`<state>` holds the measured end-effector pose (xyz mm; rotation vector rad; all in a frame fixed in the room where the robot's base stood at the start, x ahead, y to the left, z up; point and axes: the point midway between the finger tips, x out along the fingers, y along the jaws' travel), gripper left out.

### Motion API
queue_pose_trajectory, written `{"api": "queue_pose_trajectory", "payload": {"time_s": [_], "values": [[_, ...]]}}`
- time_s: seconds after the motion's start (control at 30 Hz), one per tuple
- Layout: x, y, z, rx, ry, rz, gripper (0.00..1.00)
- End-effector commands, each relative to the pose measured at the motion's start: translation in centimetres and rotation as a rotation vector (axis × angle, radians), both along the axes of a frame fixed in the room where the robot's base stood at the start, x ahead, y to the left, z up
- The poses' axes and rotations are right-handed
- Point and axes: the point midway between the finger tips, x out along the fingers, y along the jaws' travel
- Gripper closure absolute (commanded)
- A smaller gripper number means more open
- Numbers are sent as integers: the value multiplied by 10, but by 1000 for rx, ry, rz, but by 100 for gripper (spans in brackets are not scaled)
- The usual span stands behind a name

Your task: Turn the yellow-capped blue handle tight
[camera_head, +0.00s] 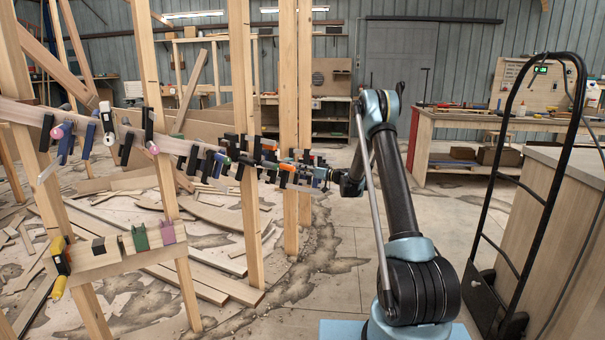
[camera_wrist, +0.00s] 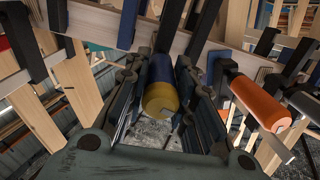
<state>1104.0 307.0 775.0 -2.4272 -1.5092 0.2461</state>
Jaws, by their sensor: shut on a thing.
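The blue handle with the yellow cap (camera_wrist: 161,92) is in the middle of the wrist view, its yellow end facing the camera. My gripper (camera_wrist: 160,105) has its fingers on both sides of this handle and is shut on it. The handle belongs to a clamp on the curved wooden stringer (camera_wrist: 95,20). In the head view my gripper (camera_head: 322,175) is at the right end of the row of clamps, small and partly lost among them. The yellow-capped handle cannot be made out clearly there.
An orange-handled clamp (camera_wrist: 260,103) stands close on the right of my gripper. More clamps line the stringer (camera_head: 180,146) to the left. Wooden posts (camera_head: 245,140) hold it up. A hand truck (camera_head: 487,230) and a counter (camera_head: 560,200) stand at the right. Loose boards lie on the floor.

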Motion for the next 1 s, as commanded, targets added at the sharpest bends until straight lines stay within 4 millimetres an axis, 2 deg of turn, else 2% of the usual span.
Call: {"api": "queue_pose_trajectory", "payload": {"time_s": [0.6, 0.63, 0.7, 1.0], "values": [[4, -2, 1, 25, 46, -7, 100], [4, -2, 1, 25, 46, -7, 70], [3, -2, 1, 25, 45, -6, 56], [1, -1, 0, 23, 44, -4, 56]]}}
